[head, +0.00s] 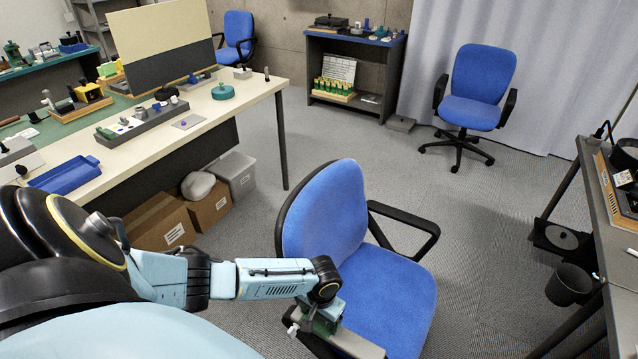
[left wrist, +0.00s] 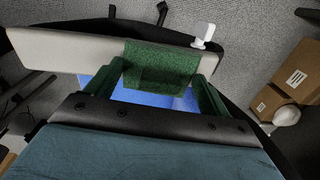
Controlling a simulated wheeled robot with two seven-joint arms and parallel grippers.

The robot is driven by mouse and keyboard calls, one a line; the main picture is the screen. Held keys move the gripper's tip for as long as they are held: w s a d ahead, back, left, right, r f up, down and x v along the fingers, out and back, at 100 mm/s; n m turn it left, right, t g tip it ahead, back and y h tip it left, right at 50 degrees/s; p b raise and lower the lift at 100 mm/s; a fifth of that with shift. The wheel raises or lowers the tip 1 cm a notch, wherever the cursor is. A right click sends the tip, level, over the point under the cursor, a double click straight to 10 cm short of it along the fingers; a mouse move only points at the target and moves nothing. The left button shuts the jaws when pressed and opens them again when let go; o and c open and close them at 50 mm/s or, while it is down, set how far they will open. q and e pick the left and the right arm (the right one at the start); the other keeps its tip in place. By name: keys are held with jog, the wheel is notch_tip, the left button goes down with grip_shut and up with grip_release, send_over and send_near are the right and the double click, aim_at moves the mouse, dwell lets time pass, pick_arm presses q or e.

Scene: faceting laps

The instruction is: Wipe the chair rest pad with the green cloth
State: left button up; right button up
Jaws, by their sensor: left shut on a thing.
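The chair rest pad is a long pale grey armrest pad (left wrist: 70,52) on the near side of the blue chair (head: 390,300); its end also shows in the head view (head: 352,342). The cloth appears to lie against the pad, though exact contact is hard to see. My right gripper is out of view.
A white knob (left wrist: 203,35) sticks out beside the pad. The chair's blue backrest (head: 325,210) stands close to my left forearm. A long workbench (head: 255,92) is at the left with cardboard boxes (head: 160,220) under it. A grey table (head: 590,190) is at the right. Open carpet lies behind the chair.

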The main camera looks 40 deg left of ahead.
pick_arm(q)
notch_tip(320, 180, up, 2)
jog(key=shift+r+p, duration=0.2)
jog(key=shift+p, duration=0.2)
notch_tip(320, 180, up, 6)
jog(key=p, duration=0.6)
jog(key=shift+d+f+p, duration=0.15)
jog(key=shift+p, duration=0.15)
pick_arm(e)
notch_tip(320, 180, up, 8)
